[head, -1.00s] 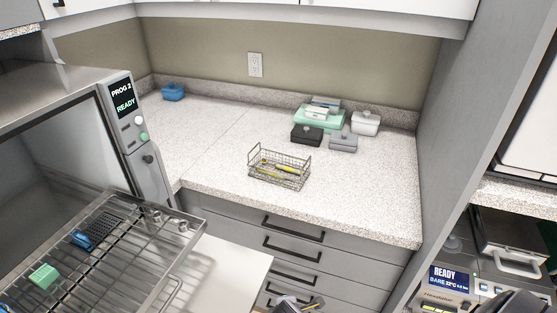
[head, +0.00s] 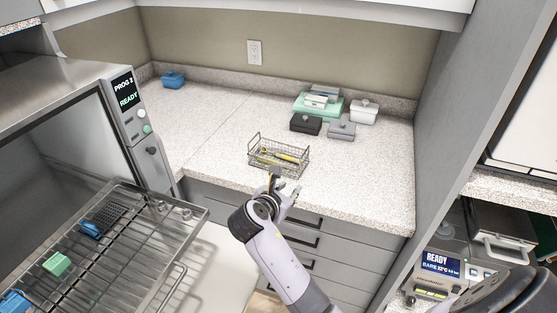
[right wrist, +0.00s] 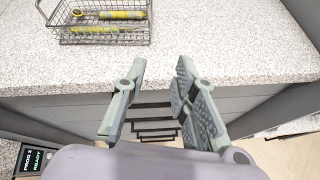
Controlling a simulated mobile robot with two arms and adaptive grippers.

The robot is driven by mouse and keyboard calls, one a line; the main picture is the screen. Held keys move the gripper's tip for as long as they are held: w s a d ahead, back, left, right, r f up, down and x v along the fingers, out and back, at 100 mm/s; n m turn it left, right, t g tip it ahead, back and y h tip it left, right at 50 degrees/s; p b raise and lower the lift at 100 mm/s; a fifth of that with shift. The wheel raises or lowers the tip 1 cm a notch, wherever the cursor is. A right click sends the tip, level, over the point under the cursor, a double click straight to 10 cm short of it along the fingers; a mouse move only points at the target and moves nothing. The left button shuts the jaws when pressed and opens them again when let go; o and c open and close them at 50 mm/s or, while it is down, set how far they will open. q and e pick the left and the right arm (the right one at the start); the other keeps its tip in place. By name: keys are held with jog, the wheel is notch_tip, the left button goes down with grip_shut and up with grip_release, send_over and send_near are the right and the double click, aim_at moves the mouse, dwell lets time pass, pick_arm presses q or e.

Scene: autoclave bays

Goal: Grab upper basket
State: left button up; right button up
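A small wire basket (head: 276,167) with yellow-handled instruments in it stands upright near the front edge of the speckled counter. In the right wrist view the basket (right wrist: 104,37) is at the top left, with an end handle at its left. My right gripper (head: 283,184) is just in front of the basket, near the counter's front edge. In the right wrist view the right gripper (right wrist: 160,72) is open with nothing between its fingers, apart from the basket and to its right. My left gripper is not in view.
An autoclave (head: 65,88) stands at left with a wire rack (head: 150,235) pulled out, bearing blue and green items. Several lidded boxes, including a black one (head: 305,124), stand behind the basket at right. A blue box (head: 173,79) is at the back left. Counter around the basket is clear.

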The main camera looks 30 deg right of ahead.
aim_at(300, 165)
jog(key=w+d, duration=0.3)
jog(key=w+d+f+n+p, duration=0.1)
jog(key=w+d, duration=0.1)
jog(key=d, duration=0.1)
jog(key=w+d+n+h, duration=0.1)
jog(key=w+d, duration=0.2)
jog(key=shift+w+f+p, duration=0.25)
jog(key=shift+w+p, duration=0.05)
jog(key=shift+p, duration=0.1)
jog(key=shift+x, duration=0.75)
jog(key=shift+p+x, duration=0.35)
jog(key=shift+x, duration=1.8)
jog(key=shift+w+a+f, duration=0.1)
jog(key=shift+a+f, duration=0.05)
jog(key=shift+a, duration=0.05)
jog(key=shift+c, duration=0.3)
grip_shut()
